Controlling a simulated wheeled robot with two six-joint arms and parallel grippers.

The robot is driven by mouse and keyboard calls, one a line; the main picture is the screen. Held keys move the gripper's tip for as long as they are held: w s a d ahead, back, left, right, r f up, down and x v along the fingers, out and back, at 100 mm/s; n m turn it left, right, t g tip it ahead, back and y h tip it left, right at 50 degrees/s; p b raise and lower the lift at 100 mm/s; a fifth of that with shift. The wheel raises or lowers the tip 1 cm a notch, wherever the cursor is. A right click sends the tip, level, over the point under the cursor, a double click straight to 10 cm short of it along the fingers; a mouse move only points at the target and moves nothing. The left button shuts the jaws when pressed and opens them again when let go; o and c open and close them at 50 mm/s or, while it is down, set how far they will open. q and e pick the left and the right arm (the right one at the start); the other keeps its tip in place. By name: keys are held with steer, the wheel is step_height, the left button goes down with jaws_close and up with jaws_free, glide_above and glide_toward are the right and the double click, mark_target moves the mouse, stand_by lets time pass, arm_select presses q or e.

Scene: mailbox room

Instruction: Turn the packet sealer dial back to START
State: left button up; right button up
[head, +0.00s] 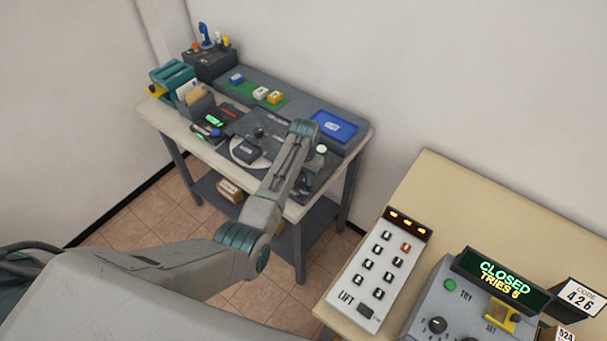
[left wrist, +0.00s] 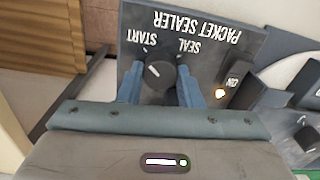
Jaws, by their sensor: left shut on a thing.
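The packet sealer (left wrist: 235,40) is a dark panel with upside-down white lettering in the left wrist view. Its round black dial (left wrist: 158,74) has a short white mark on its left part, toward the START label (left wrist: 143,38). The SEAL label (left wrist: 189,46) is to the right of START. My left gripper (left wrist: 160,86) has its two blue fingers on either side of the dial, shut on it. In the head view my left gripper (head: 304,183) is low at the table's right front, and my arm hides most of the sealer. My right gripper is not in view.
A small lamp (left wrist: 220,94) glows beside the ON label. The workbench (head: 155,118) also carries a blue tray (head: 335,126), a round plate (head: 241,160) and a file holder (head: 195,100). A keypad panel (head: 372,290) and a CLOSED display (head: 500,278) stand on the tan table (head: 440,180).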

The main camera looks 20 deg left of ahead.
mark_target(304, 178)
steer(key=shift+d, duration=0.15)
arm_select(q)
steer(key=o, duration=0.9)
steer(key=shift+o, duration=0.4)
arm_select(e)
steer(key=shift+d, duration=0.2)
arm_select(q)
step_height(304, 178, up, 11)
steer(key=b, duration=0.3)
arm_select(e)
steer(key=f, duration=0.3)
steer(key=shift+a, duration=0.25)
arm_select(q)
steer(key=shift+d+f, duration=0.1)
